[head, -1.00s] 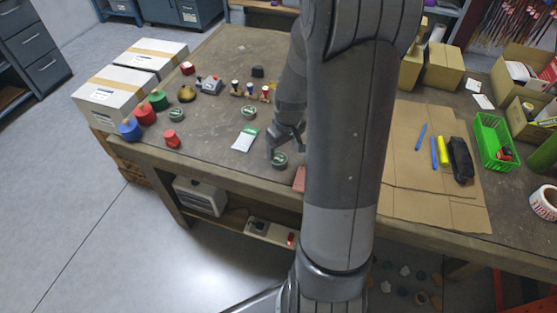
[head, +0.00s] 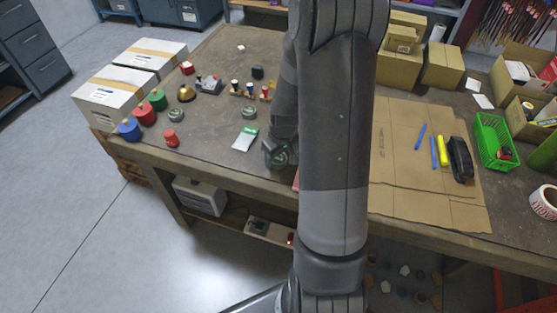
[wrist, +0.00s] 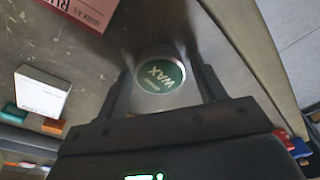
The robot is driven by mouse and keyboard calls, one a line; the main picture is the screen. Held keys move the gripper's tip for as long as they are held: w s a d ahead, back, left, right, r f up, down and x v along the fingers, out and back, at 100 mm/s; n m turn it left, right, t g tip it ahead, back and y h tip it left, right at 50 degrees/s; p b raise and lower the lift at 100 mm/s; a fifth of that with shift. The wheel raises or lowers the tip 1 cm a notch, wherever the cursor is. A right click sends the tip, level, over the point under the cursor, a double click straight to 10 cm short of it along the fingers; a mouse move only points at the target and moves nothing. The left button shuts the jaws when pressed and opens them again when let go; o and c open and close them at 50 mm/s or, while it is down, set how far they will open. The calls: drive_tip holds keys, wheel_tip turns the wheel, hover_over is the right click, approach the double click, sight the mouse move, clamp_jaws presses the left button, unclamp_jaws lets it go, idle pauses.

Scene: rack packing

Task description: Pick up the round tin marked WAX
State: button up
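The round tin marked WAX (wrist: 161,78) has a green lid with white lettering and a silvery rim. In the wrist view it sits between the two fingers of my gripper (wrist: 163,78), which stand apart on either side of it. A little space seems to show beside the tin, so the fingers look open around it. In the head view the tin (head: 281,158) is partly hidden by my gripper (head: 276,154) near the table's front edge. Two similar round tins stand farther back, one on the left (head: 176,114) and one in the middle (head: 249,112); their lettering is too small to read.
A white and green packet (head: 245,138) lies left of my gripper. A pink box (wrist: 85,10) is close by in the wrist view. Red, green and blue knobbed pieces stand at the left. Cardboard sheets (head: 400,190) lie right of my arm.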

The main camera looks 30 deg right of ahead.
drive_tip(key=c, duration=0.8)
drive_tip(key=shift+r, duration=0.1)
